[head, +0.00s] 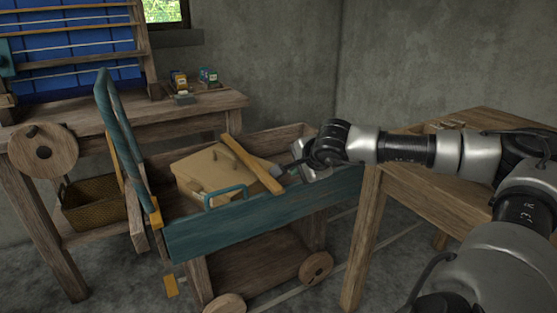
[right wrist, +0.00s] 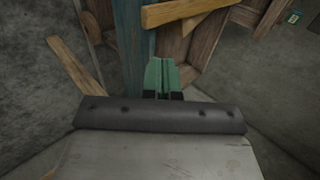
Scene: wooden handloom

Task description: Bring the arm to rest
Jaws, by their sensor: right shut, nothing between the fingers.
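My right arm (head: 400,148) reaches in from the right edge of the head view, with silver and black links. Its gripper (head: 300,160) is over the right end of a wooden cart, near its teal front panel (head: 265,213). In the right wrist view the green fingers (right wrist: 161,76) are together with nothing between them. Whether the gripper touches the cart cannot be told. My left gripper is not in view.
In the cart lie a tan box (head: 205,170) and a wooden-handled tool (head: 250,163). A wooden table (head: 440,180) stands at right, under my arm. The loom (head: 75,60) with blue cloth stands at left, with a basket (head: 92,203) below.

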